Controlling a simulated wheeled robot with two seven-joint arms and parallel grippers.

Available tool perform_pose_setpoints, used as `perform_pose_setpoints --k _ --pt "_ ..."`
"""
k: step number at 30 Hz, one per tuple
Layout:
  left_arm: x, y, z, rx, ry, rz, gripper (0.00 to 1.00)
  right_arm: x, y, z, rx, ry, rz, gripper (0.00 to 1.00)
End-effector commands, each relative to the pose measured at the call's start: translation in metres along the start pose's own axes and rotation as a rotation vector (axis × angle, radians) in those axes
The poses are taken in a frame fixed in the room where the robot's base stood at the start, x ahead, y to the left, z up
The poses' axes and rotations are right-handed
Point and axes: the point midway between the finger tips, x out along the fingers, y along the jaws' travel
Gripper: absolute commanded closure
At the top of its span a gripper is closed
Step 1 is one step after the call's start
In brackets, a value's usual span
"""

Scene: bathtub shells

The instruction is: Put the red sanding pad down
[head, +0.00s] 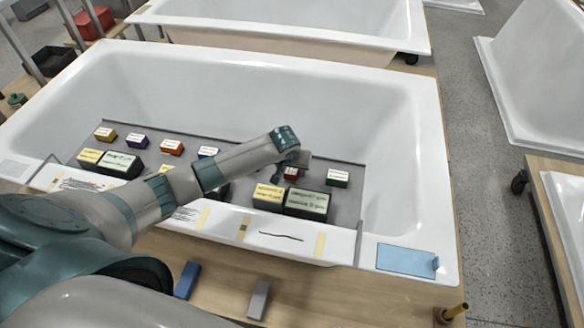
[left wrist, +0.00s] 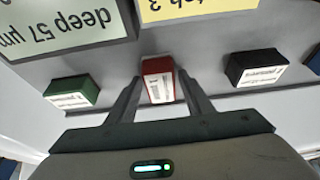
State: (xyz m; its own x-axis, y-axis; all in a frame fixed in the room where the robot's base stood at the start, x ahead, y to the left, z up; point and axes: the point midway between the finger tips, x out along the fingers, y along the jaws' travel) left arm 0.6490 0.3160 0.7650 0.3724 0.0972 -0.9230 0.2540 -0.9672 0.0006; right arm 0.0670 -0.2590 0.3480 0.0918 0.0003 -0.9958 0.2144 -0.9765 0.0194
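The red sanding pad (head: 291,173) is a small red block with a white label, near the right end of a row of small pads in the bathtub. My left gripper (head: 281,170) reaches down at it, and the arm partly hides the spot. In the left wrist view the red pad (left wrist: 158,88) sits between the two fingers of the left gripper (left wrist: 159,76). Narrow gaps show beside the pad, so the fingers look open around it. Whether the pad's underside touches the grey floor strip is hidden. My right gripper is not in view.
A green pad (head: 338,177) stands to the right. A black pad (left wrist: 255,68) is on the other side. Larger yellow (head: 269,197) and black (head: 307,204) labelled blocks stand in front. The white tub rim (head: 440,170) surrounds them. A blue sheet (head: 405,260) lies on its front right corner.

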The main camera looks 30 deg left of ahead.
Motion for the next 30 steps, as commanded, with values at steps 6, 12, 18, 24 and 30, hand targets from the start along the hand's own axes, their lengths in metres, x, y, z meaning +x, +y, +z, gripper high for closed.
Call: perform_pose_setpoints --k 6,12,18,24,30 --pt "0.0 0.0 0.0 0.0 0.0 0.0 0.47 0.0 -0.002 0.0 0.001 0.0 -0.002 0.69" --pt "-0.003 0.0 -0.001 0.001 0.001 0.0 0.47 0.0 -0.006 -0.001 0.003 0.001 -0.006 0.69" --pt "-0.015 0.001 -0.002 0.001 0.001 0.001 0.47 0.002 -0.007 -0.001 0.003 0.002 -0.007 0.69" --pt "-0.042 0.0 -0.002 0.001 0.003 0.002 0.47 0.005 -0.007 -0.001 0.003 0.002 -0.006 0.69" --pt "-0.078 0.001 -0.002 0.001 0.002 0.002 0.47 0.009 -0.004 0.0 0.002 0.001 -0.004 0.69"
